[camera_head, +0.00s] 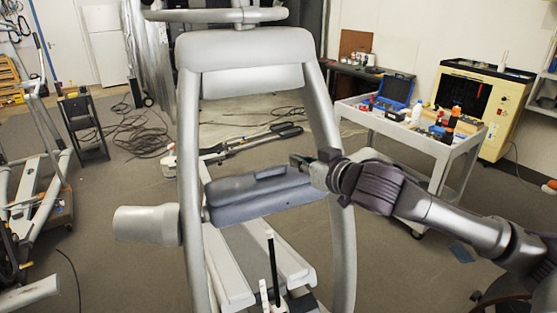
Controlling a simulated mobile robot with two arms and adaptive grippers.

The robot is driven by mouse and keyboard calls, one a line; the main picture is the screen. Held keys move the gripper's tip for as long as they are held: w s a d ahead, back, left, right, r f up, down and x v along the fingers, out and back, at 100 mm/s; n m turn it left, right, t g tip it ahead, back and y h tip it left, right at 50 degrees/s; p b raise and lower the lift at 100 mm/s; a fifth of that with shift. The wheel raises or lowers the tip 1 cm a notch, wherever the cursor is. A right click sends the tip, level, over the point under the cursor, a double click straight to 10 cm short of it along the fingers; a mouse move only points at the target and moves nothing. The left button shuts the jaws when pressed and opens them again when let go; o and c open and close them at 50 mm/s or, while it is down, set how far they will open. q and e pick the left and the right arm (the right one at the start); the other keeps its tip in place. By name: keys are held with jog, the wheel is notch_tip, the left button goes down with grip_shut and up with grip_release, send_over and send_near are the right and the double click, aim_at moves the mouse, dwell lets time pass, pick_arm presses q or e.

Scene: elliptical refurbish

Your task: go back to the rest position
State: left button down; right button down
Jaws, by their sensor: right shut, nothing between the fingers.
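My right arm reaches in from the right edge across the front of a grey elliptical trainer (245,50). My right gripper (296,160) is at the right end of the trainer's dark grey-blue middle housing (265,205). It is shut, with nothing held between its fingers. Whether it touches the housing cannot be told. The trainer's upright frame stands on both sides of the housing, and the right upright is partly hidden behind my right arm. My left gripper does not show.
A white tool cart (430,150) with a blue open case (395,91) and bottles stands at the right. A yellow-cream machine (505,115) is behind it. Cables (142,135) lie on the floor at the left. Another exercise machine (35,190) stands at the left edge.

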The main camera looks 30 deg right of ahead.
jog(key=s+a+f+g, duration=0.2)
jog(key=s+a+f, duration=0.15)
jog(key=f, duration=0.35)
jog(key=s+a+f+g, duration=0.15)
jog(key=s+f, duration=0.25)
jog(key=f, duration=0.4)
jog(key=s+a+f+g, duration=0.2)
jog(key=s+a+f, duration=0.2)
jog(key=f, duration=0.3)
jog(key=s+a+f+g+h, duration=0.1)
jog(key=s+f+g, duration=0.2)
jog(key=s+f, duration=0.5)
jog(key=s+a+f+g+h, duration=0.1)
jog(key=s+f+g, duration=0.25)
jog(key=s, duration=0.85)
notch_tip(320, 180, down, 30)
jog(key=s+g+b, duration=0.1)
jog(key=b, duration=0.2)
jog(key=s+d+f+g+b, duration=0.1)
jog(key=s+d+f+b, duration=0.1)
jog(key=s+f, duration=1.4)
jog(key=shift+d+f+n, duration=0.4)
jog(key=shift+d+f, duration=0.2)
jog(key=shift+f, duration=0.05)
